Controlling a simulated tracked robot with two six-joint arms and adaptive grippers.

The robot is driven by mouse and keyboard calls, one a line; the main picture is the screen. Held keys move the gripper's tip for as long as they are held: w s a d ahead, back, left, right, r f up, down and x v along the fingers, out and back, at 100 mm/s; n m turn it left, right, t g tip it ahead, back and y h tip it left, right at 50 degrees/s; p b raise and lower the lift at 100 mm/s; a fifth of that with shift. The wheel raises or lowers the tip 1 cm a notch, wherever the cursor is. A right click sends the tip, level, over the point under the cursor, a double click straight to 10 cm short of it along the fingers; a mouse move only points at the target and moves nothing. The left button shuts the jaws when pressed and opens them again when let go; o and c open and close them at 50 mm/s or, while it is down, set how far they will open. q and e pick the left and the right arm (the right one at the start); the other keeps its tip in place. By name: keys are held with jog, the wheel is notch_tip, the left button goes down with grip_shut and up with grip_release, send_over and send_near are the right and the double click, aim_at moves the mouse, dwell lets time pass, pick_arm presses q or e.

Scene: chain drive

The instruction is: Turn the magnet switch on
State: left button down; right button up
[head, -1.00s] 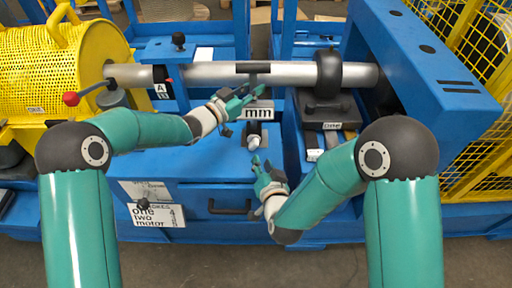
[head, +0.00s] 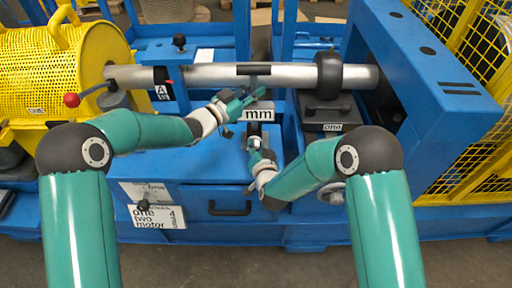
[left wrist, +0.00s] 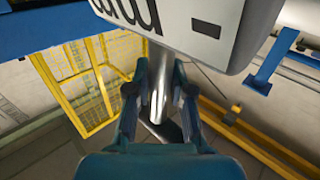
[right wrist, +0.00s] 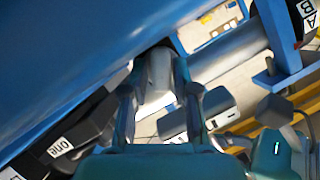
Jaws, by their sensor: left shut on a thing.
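A light box marked "mm" (head: 258,114) hangs under the long steel shaft (head: 215,76). In the left wrist view the box (left wrist: 205,22) fills the top, with a metal rod (left wrist: 159,90) below it. My left gripper (head: 250,99) is shut on this rod, just behind the box in the head view. My right gripper (head: 258,141) is lower, in front of the box. In the right wrist view a pale rounded knob (right wrist: 158,75) lies between its spread fingers; contact cannot be told. I cannot confirm that this knob is the magnet switch.
A yellow guard (head: 45,85) with a red-knobbed lever stands at the left. A dark block labelled "one" (head: 325,107) stands right of the box. A blue housing (head: 440,75) and yellow fence bound the right. A drawer handle (head: 230,209) is on the blue front.

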grip_shut()
jog(key=shift+d+m, duration=0.15)
jog(key=shift+m, duration=0.45)
jog(key=shift+o, duration=0.5)
grip_release()
jog(key=v, duration=1.2)
jog(key=shift+d+f, duration=0.2)
jog(key=shift+f, duration=0.05)
